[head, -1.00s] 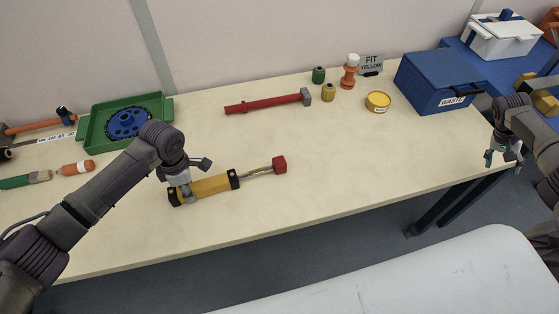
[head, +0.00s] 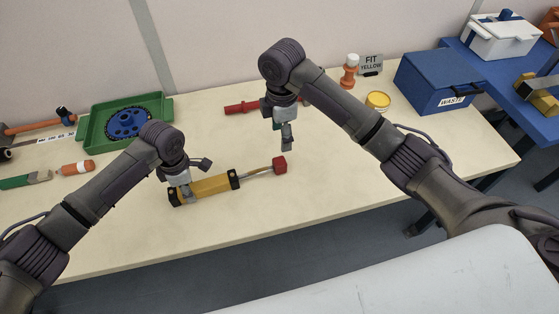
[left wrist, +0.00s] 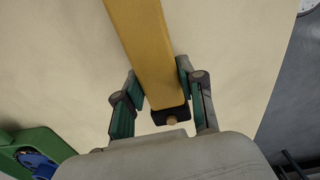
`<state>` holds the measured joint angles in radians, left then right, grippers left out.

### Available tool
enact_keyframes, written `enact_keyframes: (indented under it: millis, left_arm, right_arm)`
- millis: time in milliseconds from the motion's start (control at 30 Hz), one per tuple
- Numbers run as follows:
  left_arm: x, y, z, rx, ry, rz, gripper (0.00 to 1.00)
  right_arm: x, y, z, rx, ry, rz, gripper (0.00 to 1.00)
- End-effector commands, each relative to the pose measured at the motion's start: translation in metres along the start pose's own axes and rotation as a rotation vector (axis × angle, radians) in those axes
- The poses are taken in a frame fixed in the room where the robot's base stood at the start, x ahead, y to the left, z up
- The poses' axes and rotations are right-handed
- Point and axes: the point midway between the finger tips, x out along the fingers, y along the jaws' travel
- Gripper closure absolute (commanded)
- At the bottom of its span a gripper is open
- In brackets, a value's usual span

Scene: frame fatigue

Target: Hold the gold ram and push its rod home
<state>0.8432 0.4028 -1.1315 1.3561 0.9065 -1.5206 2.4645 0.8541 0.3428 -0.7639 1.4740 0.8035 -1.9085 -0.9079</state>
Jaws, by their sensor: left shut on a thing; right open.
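The gold ram (head: 212,185) lies on the table with black end caps. In the left wrist view the gold body (left wrist: 146,50) runs between the two fingers of my left gripper (left wrist: 155,95). My right gripper (head: 287,143) is open and empty, pointing down just above and behind the red block. I cannot tell whether it touches the block.
A green tray (head: 163,104) with a blue gear (head: 129,122) stands at the back left. A red tool (head: 240,107) lies behind my right gripper, partly hidden. A yellow tin (head: 378,100) and blue waste box (head: 436,82) stand at the right. The table's front is clear.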

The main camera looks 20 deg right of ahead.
Motion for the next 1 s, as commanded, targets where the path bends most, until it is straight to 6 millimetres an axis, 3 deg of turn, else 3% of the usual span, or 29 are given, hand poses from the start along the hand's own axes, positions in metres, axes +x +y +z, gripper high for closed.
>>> enact_keyframes:
  millis: [167, 633, 800, 1000]
  left_arm:
    - [0.003, -0.001, -0.001, -0.001, 0.001, -0.003, 1.0]
    - [0.002, -0.001, -0.001, -0.003, 0.002, -0.003, 1.0]
    - [0.002, -0.001, -0.001, -0.003, 0.003, -0.003, 1.0]
    - [0.002, -0.001, -0.002, -0.003, 0.003, -0.003, 1.0]
  right_arm:
    - [0.013, -0.003, -0.007, -0.035, 0.002, -0.003, 0.35]
    - [0.1, -0.002, -0.006, -0.03, 0.002, -0.003, 0.35]
    - [0.114, -0.002, -0.007, -0.031, 0.003, 0.0, 0.35]
    - [0.118, -0.002, -0.007, -0.031, 0.002, 0.001, 0.35]
